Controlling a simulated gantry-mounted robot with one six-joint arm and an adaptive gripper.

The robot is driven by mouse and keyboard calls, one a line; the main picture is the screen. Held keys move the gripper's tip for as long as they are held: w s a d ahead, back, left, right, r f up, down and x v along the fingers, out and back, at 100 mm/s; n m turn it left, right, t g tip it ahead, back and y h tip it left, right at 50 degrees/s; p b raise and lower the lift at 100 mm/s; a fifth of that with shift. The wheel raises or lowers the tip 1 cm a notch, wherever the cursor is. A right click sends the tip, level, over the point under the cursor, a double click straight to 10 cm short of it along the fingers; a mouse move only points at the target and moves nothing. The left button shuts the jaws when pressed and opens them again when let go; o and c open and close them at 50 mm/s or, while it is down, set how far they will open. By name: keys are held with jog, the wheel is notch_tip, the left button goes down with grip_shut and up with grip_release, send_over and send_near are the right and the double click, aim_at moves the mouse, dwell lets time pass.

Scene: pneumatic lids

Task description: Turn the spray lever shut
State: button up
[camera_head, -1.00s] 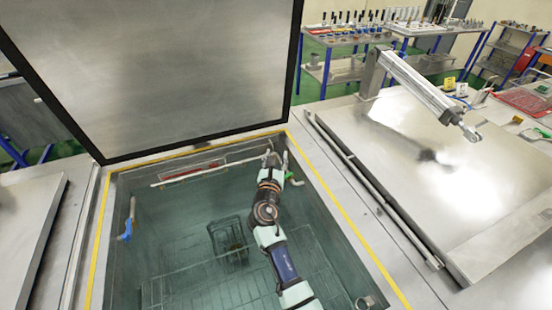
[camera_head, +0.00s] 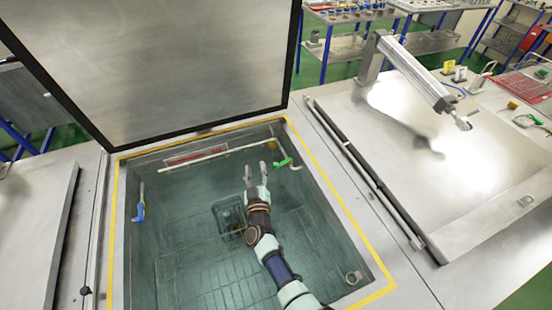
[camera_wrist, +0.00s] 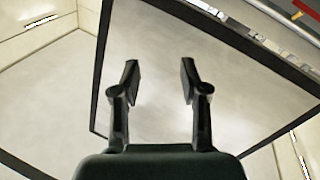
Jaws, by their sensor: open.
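A green lever (camera_head: 283,160) sits at the far right inner corner of the open tank (camera_head: 330,238), in the head view. A short pale elbow pipe (camera_head: 295,167) is beside it. I take this green lever to be the spray lever. My gripper (camera_head: 257,173) is over the tank, left of the green lever and nearer the camera, apart from it. The two fingers are spread with nothing between them. In the wrist view my gripper (camera_wrist: 159,76) is also open and empty, with the raised lid behind it. The lever does not show in the wrist view.
The raised lid (camera_head: 160,70) stands behind the tank. A white pipe (camera_head: 215,154) runs along the far wall. A blue handle (camera_head: 139,212) is on the left wall. A dark square basket (camera_head: 228,216) lies low inside. A closed lid with a cylinder (camera_head: 410,72) is at right.

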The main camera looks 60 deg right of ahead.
aim_at(275, 166)
jog(key=s+d+f+m+g, duration=0.1)
jog(key=s+f+m+g, duration=0.35)
jog(key=s+m, duration=0.2)
jog(key=shift+m+h, duration=0.35)
jog(key=shift+h, duration=0.05)
jog(key=b+x, duration=0.1)
jog(key=x, duration=0.1)
jog(key=b+x, duration=0.2)
jog(key=x, duration=0.1)
jog(key=b+x, duration=0.1)
jog(key=x, duration=0.1)
jog(key=shift+w+d+b, duration=0.25)
jog(key=shift+w+b, duration=0.05)
jog(key=shift+w, duration=0.15)
jog(key=shift+w+d+r, duration=0.1)
jog(key=shift+d+r, duration=0.05)
jog(key=shift+d, duration=0.2)
grip_shut()
